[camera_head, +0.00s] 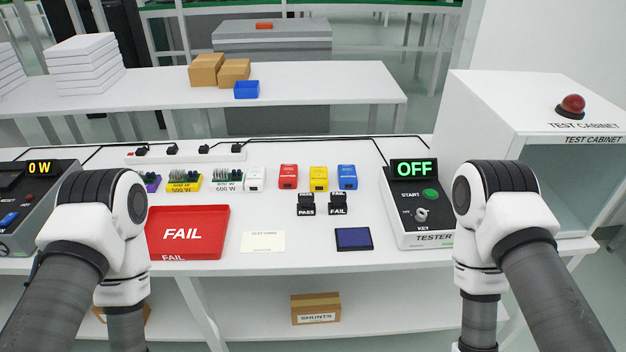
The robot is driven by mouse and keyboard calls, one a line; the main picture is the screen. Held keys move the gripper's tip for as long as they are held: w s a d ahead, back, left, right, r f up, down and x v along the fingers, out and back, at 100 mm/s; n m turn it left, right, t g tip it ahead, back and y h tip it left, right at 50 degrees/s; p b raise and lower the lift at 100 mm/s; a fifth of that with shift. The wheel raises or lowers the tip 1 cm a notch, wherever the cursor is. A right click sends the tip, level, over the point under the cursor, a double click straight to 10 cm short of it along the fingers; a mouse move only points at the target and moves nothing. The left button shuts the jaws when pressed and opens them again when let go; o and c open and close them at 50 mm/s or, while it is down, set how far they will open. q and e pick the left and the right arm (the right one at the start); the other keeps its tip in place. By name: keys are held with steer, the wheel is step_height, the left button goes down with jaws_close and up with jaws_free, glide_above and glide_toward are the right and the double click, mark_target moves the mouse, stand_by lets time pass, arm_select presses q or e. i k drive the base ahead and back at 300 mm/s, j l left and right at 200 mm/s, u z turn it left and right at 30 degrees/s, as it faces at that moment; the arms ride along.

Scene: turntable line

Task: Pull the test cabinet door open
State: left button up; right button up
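The white test cabinet (490,103) stands at the right end of the bench, with its name on its top and along its front top edge. Its front faces right and toward me. A pale greenish area shows below the front edge (575,185); I cannot tell whether this is a clear door or an open front. No door handle is visible, and my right arm hides part of the cabinet's near side. Both my arms show left and right, bent downward at the picture's lower edge. Neither gripper is in view.
A red beacon (571,106) sits on the cabinet. The tester (418,208), reading OFF, stands left of it. A red FAIL tray (187,232), several small coloured parts, PASS and FAIL stamps and a dark blue pad (354,239) lie on the bench. A power unit (35,215) is at far left.

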mark_target(520, 139)
steer(key=z, duration=1.45)
